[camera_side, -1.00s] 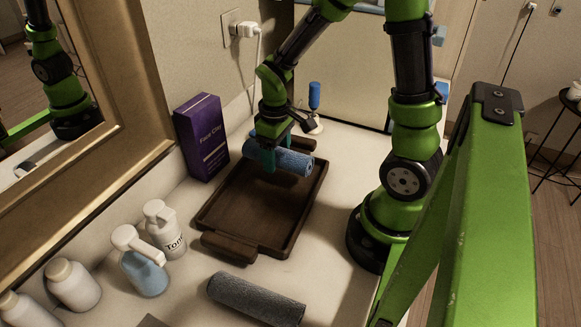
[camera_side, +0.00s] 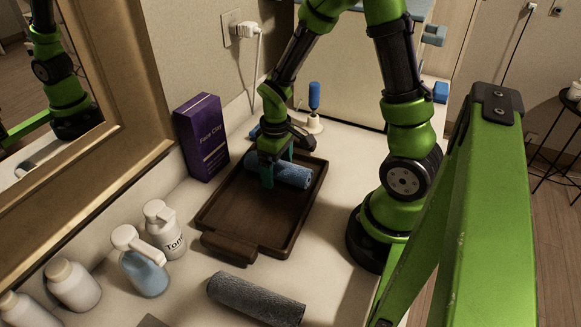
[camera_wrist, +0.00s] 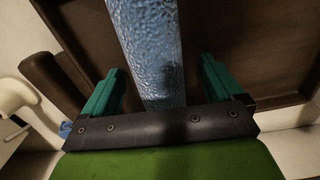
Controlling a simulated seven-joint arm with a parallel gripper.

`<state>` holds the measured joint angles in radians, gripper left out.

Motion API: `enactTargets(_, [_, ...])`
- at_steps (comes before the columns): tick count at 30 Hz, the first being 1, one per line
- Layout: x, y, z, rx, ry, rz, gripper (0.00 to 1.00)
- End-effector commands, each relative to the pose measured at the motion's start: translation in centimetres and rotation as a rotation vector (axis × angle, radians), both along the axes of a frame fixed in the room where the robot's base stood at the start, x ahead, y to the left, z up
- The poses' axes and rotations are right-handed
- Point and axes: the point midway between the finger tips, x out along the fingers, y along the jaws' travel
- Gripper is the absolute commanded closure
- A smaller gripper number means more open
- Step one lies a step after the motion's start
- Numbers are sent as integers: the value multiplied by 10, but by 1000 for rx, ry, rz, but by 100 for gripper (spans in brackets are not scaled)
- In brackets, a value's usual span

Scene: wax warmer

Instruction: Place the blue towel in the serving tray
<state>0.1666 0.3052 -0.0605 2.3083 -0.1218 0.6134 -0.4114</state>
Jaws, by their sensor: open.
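The rolled blue towel (camera_side: 292,174) lies in the far part of the dark wooden serving tray (camera_side: 223,207) in the side view. My gripper (camera_side: 268,176) is low over the tray, around the towel's left part. In the wrist view the towel (camera_wrist: 150,45) runs between the two teal fingers (camera_wrist: 160,85), with a gap on each side, so the jaws are open. The towel's left end is partly hidden by my gripper in the side view. The tray's brown floor (camera_wrist: 235,40) shows behind the towel in the wrist view.
A purple Face Clay box (camera_side: 202,138) stands left of the tray. Pump bottles (camera_side: 142,262) stand at the front left by the mirror frame. A grey rolled towel (camera_side: 256,299) lies in front of the tray. A blue-handled item (camera_side: 314,98) stands behind it.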

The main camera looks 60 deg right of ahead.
Motion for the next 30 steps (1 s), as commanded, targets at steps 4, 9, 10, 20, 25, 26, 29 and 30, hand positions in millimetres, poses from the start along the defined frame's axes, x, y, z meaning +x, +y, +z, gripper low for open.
enactTargets(4, [0,0,1,0,-1,0,6])
enactTargets(9, [2,0,15,-1,-6,1,6])
enactTargets(10, [2,0,20,-1,-7,0,6])
enactTargets(20, [1,0,91,-2,-8,1,6])
enactTargets(25, [1,0,114,-1,-3,1,6])
enactTargets(26, [1,0,117,-1,-3,1,6])
enactTargets(29, [0,2,125,1,-14,-4,6])
enactTargets(30, [-1,5,130,4,-31,-12,6])
